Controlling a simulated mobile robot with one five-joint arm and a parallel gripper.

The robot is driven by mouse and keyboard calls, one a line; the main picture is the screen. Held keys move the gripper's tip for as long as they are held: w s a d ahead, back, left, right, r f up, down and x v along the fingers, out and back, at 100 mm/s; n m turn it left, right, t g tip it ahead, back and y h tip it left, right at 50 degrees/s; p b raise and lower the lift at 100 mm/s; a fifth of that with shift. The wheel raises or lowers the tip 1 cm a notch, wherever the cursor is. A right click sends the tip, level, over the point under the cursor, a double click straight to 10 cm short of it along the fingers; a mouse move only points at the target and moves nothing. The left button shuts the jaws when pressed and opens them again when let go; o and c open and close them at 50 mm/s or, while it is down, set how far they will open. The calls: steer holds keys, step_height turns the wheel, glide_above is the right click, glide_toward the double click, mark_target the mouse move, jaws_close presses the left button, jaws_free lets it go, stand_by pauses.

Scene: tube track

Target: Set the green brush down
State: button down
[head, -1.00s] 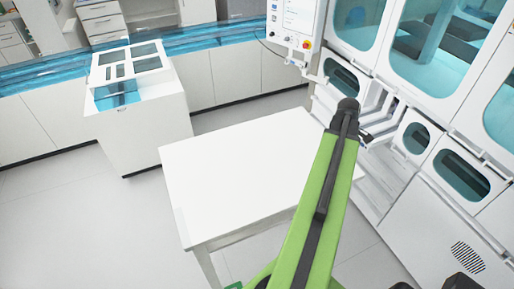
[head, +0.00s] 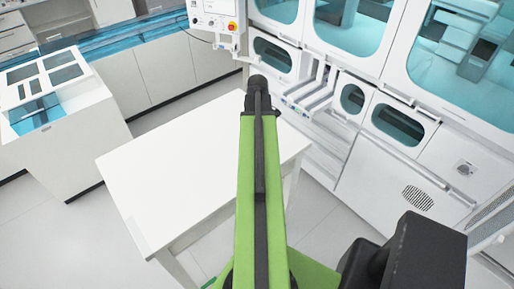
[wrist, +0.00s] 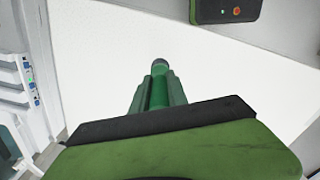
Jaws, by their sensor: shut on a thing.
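My gripper (wrist: 159,84) shows in the wrist view, its green fingers shut around the green brush (wrist: 160,68). Only a short rounded end of the brush shows between the fingers; the rest is hidden. A white surface, apparently the white table (head: 170,165), fills the wrist view (wrist: 100,65) behind the brush. I cannot tell how high the brush is above it. In the head view my green arm reaches forward over the right part of the table, and its end hides the gripper and brush.
The visible tabletop is bare. A white cabinet with a framed top (head: 65,135) stands at the left. A large white machine with blue-tinted windows (head: 400,120) stands close behind and to the right of the table. A control panel (head: 215,15) hangs at the top.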

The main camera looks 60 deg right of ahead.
step_height(320, 180, down, 4)
steer(key=b, duration=0.4)
steer(key=shift+f, duration=0.1)
steer(key=shift+r, duration=0.2)
steer(key=shift+f, duration=0.15)
steer(key=c, duration=1.3)
jaws_free()
step_height(320, 180, up, 12)
steer(key=p, duration=1.2)
steer(key=shift+r, duration=0.25)
steer(key=shift+f, duration=0.1)
